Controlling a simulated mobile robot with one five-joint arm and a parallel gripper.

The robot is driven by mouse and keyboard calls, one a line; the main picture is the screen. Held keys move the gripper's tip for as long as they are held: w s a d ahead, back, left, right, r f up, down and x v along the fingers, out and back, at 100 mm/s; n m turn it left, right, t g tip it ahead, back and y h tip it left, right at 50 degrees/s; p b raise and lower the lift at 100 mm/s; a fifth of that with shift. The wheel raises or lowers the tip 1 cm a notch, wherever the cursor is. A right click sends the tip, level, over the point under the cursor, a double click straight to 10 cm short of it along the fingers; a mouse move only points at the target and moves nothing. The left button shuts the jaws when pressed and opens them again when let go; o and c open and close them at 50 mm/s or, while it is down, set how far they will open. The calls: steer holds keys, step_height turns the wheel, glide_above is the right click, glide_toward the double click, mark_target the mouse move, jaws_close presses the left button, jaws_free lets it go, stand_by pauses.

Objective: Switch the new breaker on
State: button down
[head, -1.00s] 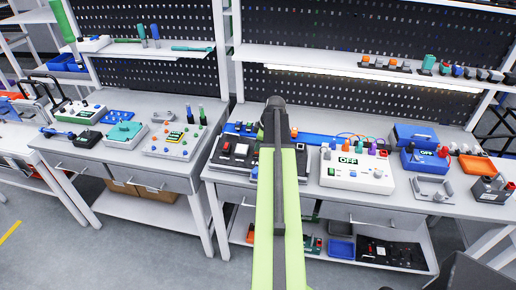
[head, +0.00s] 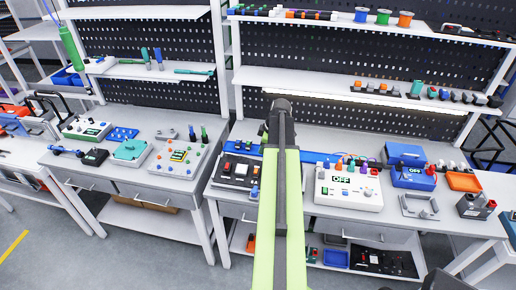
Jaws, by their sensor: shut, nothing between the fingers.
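My lime-green arm reaches out over the right-hand bench (head: 460,212). My gripper (head: 277,108) at its far end is dark and shut, with nothing seen in it; its fingertips are small and partly hidden by the wrist. A dark panel (head: 228,181) with white modules and red and green parts lies on the bench just left of my arm. A blue strip (head: 314,157) lies behind, partly hidden by my arm. No breaker can be told for certain at this size, nor any lever position.
Right of my arm stands a white box (head: 349,199) reading OFF, with coloured knobs. Beyond it are a blue unit (head: 412,178), a grey bracket (head: 419,206) and an orange tray (head: 464,182). Shelves (head: 350,92) cross the pegboard behind. Another bench with devices stands left.

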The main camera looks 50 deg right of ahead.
mark_target(255, 173)
steer(key=shift+s+r, duration=0.15)
steer(key=shift+r, duration=0.5)
steer(key=shift+s+a+g+y+p, duration=0.3)
steer(key=shift+a+y, duration=0.1)
steer(key=shift+y, duration=0.2)
steer(key=b+x, duration=1.3)
steer(key=shift+s+d+f, duration=0.25)
steer(key=shift+s+d, duration=0.05)
steer(key=shift+d+f+b, duration=0.1)
steer(key=shift+f+b, duration=0.3)
steer(key=shift+r, duration=0.1)
